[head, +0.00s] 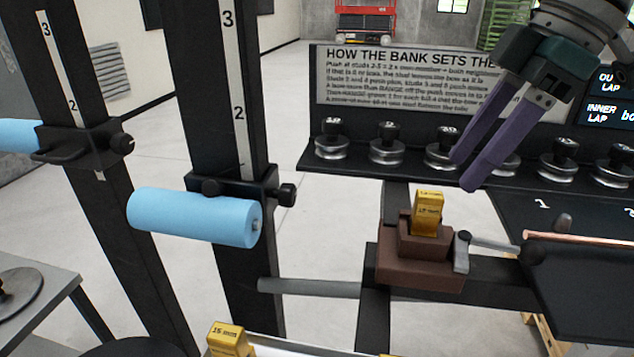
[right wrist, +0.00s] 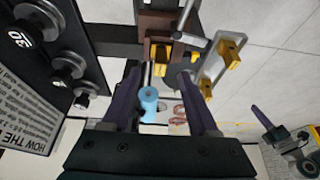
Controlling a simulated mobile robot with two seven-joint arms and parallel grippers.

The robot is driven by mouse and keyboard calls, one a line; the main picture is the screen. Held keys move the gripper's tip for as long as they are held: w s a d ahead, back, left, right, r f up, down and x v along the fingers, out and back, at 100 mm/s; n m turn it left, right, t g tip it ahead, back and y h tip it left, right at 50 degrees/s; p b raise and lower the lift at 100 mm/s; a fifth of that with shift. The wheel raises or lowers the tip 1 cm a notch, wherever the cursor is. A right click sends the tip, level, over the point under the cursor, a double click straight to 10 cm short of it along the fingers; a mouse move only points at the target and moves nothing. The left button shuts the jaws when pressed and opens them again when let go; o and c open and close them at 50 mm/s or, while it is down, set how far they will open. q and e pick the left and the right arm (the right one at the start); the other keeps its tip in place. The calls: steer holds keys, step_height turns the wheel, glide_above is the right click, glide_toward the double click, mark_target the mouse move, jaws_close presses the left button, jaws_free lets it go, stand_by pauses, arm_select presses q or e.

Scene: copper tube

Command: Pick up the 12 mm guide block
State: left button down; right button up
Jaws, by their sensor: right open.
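A yellow guide block (head: 427,213) stands upright in a brown stepped holder (head: 415,272); its label is too small to read surely. In the right wrist view the yellow block (right wrist: 160,53) sits in the holder, ahead of my fingers. Another yellow block (head: 228,338), whose label looks like 15 mm, is at the bottom edge. Two yellow blocks (right wrist: 230,53) (right wrist: 205,86) show on a pale tray (right wrist: 211,68) in the wrist view. My right gripper (head: 464,173) is open and empty, above and right of the holder. What looks like my left gripper (right wrist: 272,128) shows partly at the right.
A grey-handled lever (head: 490,243) adjoins the holder's right side, near a copper tube (head: 585,238). A row of round studs (head: 387,146) lies on a dark shelf behind. Blue rollers (head: 190,215) on dark posts stand left. The space directly above the holder's block looks clear.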

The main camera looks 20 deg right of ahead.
mark_target(437, 194)
steer(key=shift+a+f, duration=0.2)
steer(key=shift+f, duration=0.25)
steer(key=p+x, duration=0.2)
steer(key=x, duration=0.3)
steer(key=shift+w+a, duration=0.2)
steer(key=shift+a, duration=0.05)
steer(key=shift+f, duration=0.3)
jaws_close()
steer(key=shift+w+r, duration=0.1)
